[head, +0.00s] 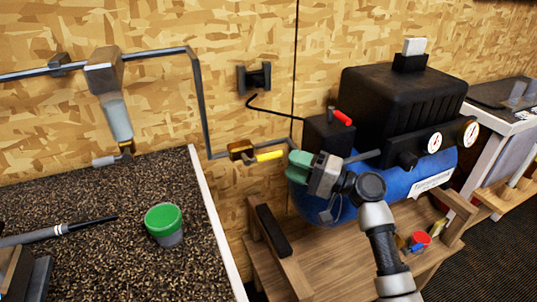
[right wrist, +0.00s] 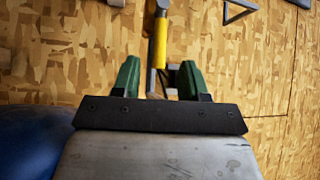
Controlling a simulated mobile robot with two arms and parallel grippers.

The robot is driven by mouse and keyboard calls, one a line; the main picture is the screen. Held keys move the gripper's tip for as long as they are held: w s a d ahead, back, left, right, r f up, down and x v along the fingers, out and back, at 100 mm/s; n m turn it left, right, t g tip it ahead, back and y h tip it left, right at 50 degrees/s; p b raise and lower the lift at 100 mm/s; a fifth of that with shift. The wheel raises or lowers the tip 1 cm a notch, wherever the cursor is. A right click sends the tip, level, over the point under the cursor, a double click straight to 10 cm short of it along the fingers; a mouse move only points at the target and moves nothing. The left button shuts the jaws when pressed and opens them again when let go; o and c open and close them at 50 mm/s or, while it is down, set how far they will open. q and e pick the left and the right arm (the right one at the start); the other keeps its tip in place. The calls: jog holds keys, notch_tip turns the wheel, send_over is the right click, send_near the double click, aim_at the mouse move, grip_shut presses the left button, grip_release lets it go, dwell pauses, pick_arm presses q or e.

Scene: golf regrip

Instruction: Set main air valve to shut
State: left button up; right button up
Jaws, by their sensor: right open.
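The main air valve is a brass body (head: 240,150) on the grey wall pipe, with a yellow lever (head: 270,156) pointing right, roughly in line with the pipe. My right gripper (head: 297,161), with green fingers, is just right of the lever's free end. In the right wrist view the yellow lever (right wrist: 158,42) runs up the picture ahead of the gap between the open fingers (right wrist: 158,78). The gap holds no lever that I can make out; contact cannot be told. My left gripper is not in view.
A blue compressor tank (head: 400,179) with a black housing (head: 400,100) and gauges stands right of the valve on a wooden stand. A black wall bracket (head: 254,78) is above the valve.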

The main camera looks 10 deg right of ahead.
aim_at(268, 156)
jog(key=x, duration=0.7)
jog(key=shift+p, duration=0.4)
grip_shut()
